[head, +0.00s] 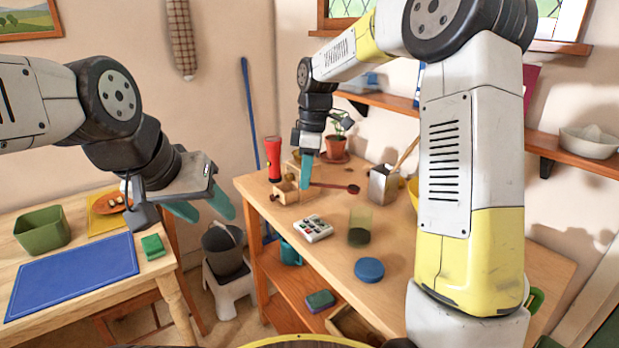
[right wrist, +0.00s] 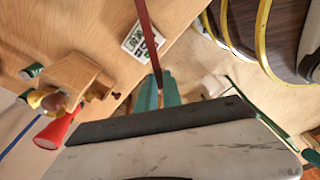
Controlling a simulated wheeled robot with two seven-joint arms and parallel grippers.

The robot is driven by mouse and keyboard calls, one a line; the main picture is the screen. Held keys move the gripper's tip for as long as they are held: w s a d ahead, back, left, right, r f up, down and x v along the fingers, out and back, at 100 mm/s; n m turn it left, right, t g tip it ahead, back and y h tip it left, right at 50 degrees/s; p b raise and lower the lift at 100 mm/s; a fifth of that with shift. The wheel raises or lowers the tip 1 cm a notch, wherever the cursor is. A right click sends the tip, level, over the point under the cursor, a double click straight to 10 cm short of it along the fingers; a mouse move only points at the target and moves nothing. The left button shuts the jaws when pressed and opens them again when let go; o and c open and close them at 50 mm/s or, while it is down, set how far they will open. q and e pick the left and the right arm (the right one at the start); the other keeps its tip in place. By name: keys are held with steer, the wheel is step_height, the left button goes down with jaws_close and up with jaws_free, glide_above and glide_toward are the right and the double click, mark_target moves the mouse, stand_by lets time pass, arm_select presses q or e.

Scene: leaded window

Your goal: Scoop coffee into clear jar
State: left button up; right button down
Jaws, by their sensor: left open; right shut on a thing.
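My right gripper (head: 306,172) is shut on the handle of a dark red scoop (head: 352,188) above the wooden counter. The scoop's bowl points right in the head view. In the right wrist view its handle (right wrist: 147,35) runs up from between the fingertips (right wrist: 158,92), and the bowl is out of frame. The clear jar (head: 360,218) stands upright and open, with dark matter at its bottom, below and right of the scoop. A wooden box (head: 286,192), apparently a coffee grinder with a drawer, is beside the right gripper. My left gripper (head: 205,210) is open and empty, off to the left.
A blue disc (head: 369,269) and a white keypad-like device (head: 313,228) lie near the jar. A metal canister (head: 383,185) with a wooden stick, a potted plant (head: 336,147) and a red flashlight-shaped thing (head: 272,158) stand behind. The left table holds a blue mat (head: 75,275).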

steer(key=shift+s+d, duration=0.2)
steer(key=shift+d, duration=0.25)
steer(key=shift+d+r, duration=0.1)
steer(key=shift+d, duration=0.05)
steer(key=shift+d+r+y, duration=0.55)
steer(key=shift+r+y, duration=0.05)
steer(key=shift+y, duration=0.5)
steer(key=shift+d+r+y, duration=0.5)
steer(key=shift+r+y, duration=0.1)
steer(key=shift+y, duration=0.5)
steer(key=shift+s+d+r+t+y, duration=0.15)
steer(key=shift+d+r+y, duration=0.3)
steer(key=shift+d+y, duration=0.35)
steer(key=shift+d+r+t+y, duration=0.1)
steer(key=shift+d+r+y, duration=0.35)
steer(key=shift+d+y, duration=0.35)
steer(key=shift+s+d+r+t+y, duration=0.15)
steer(key=shift+d+r+y, duration=0.3)
steer(key=shift+d+y, duration=0.35)
steer(key=shift+s+d+r+y, duration=0.1)
steer(key=shift+d+r+y, duration=0.05)
steer(key=shift+d+y, duration=0.8)
steer(key=shift+d+r+y, duration=0.2)
steer(key=shift+d+y, duration=0.65)
steer(key=shift+d, duration=0.15)
steer(key=shift+s+d+r+y, duration=0.1)
steer(key=shift+d+r+y, duration=0.05)
steer(key=shift+d+y, duration=0.8)
steer(key=shift+r, duration=0.1)
steer(key=shift+r, duration=2.45)
